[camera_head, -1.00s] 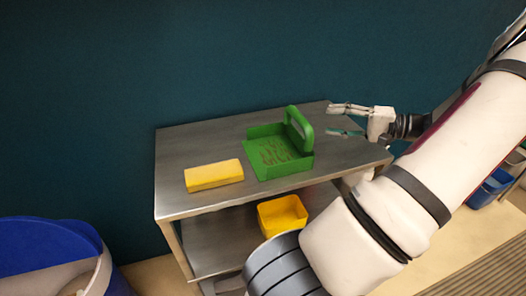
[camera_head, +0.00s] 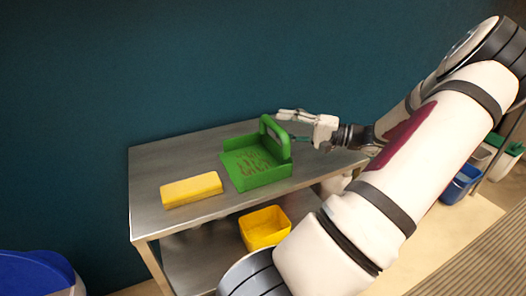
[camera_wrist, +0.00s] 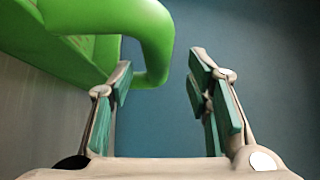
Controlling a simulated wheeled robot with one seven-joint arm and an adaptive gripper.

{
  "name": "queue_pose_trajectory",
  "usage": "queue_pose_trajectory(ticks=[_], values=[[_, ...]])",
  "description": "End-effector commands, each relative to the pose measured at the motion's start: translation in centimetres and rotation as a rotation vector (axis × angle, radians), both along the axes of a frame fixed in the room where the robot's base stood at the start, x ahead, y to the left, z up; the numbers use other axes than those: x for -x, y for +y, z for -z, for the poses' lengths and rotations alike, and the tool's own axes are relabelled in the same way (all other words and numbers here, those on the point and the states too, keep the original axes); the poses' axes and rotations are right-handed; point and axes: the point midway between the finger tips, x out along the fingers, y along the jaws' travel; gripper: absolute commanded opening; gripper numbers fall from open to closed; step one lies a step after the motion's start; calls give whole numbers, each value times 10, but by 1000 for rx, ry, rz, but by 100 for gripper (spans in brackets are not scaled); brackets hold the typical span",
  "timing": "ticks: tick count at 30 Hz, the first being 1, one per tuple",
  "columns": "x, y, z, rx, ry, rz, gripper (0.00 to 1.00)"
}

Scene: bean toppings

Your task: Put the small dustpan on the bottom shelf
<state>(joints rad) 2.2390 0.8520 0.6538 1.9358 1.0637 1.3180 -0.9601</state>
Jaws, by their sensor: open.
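The small dustpan (camera_head: 254,170) is green, with brown bits in its pan, and sits on the top of a metal shelf cart. Its raised handle (camera_head: 276,137) is on the right side. My gripper (camera_head: 284,126) is open beside the handle, at its right. In the wrist view the handle (camera_wrist: 158,45) reaches down in front of my open fingers (camera_wrist: 158,85), near the left finger; I cannot tell whether they touch. The bottom shelf (camera_head: 190,262) shows below the top, with a yellow bin (camera_head: 264,228) on it; my arm hides its right part.
A yellow block (camera_head: 191,190) lies on the cart top (camera_head: 165,152), left of the dustpan. A blue bin (camera_head: 38,272) stands at the lower left. A dark teal wall is behind the cart. More bins (camera_head: 461,184) stand at the right.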

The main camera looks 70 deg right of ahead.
Motion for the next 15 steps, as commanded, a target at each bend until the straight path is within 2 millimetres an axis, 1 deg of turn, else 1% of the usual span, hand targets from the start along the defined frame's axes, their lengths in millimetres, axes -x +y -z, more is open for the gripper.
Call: queue_pose_trajectory(ticks=[3, 7, 10, 15], values=[[-18, 5, 3, -1, -1, -3, 45], [-35, 7, 3, 0, -1, -3, 45], [-42, 8, 3, 0, 0, -2, 45], [-43, 8, 3, 0, 0, 0, 45]])
